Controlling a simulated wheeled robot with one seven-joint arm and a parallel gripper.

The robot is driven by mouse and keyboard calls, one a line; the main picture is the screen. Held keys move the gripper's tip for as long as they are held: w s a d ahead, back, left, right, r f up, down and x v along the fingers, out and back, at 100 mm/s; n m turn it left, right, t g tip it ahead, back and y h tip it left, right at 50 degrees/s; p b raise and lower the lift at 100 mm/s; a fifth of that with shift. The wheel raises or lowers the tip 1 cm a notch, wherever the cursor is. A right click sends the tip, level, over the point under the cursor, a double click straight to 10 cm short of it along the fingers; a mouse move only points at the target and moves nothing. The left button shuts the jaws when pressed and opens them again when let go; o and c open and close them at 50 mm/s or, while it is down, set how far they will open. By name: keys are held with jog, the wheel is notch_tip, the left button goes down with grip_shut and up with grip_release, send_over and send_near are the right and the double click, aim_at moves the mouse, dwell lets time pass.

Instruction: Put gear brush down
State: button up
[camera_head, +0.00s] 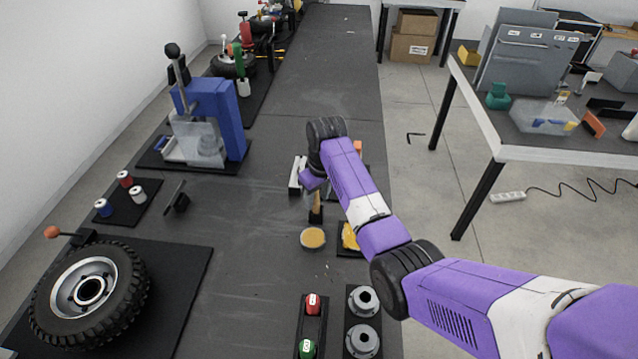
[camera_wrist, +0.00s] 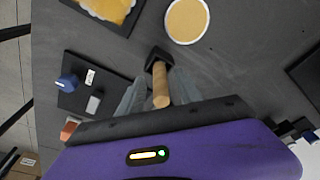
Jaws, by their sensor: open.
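The gear brush, with a wooden handle (camera_wrist: 160,88) and a black end, is in the wrist view; it also shows in the head view (camera_head: 316,209), low on the dark bench. The handle stands up from the black end, which appears to be at the bench top. Whether the black part is bristles or a holder I cannot tell. My gripper (camera_wrist: 158,95) is open, with blurred grey fingers on both sides of the handle. In the head view my gripper (camera_head: 314,184) is largely hidden by my own wrist.
A round tub of tan paste (camera_head: 313,238) is just in front of the brush, beside a black tray with a yellow item (camera_head: 350,237). A blue press (camera_head: 212,120) and a wheel (camera_head: 90,290) stand left. The bench (camera_head: 240,240) between is mostly clear.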

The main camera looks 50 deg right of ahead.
notch_tip(320, 180, up, 10)
jog(key=s, duration=0.1)
jog(key=shift+s+f+b, duration=0.25)
jog(key=shift+b, duration=0.05)
jog(key=shift+w+a, duration=0.1)
jog(key=w+d+r+m+t+h, duration=0.1)
jog(key=w+d+r+t+h, duration=0.2)
jog(key=w+r+t, duration=0.35)
jog(key=s+a+f+t+h, duration=0.1)
jog(key=s+a+f+t, duration=0.3)
jog(key=s+a+t, duration=0.75)
jog(key=s+a+g+y, duration=0.1)
jog(key=s+a, duration=0.4)
jog(key=s, duration=0.6)
jog(key=s+a+r+n+g+y+b, duration=0.1)
jog(key=s+a+g, duration=0.1)
jog(key=s+a, duration=0.4)
jog(key=s+a+n+g+y, duration=0.1)
jog(key=s+a, duration=0.4)
jog(key=s, duration=1.1)
jog(key=shift+s+a+r+g+y, duration=0.15)
jog(key=shift+s+r+g+y, duration=0.1)
jog(key=shift+g+y, duration=0.3)
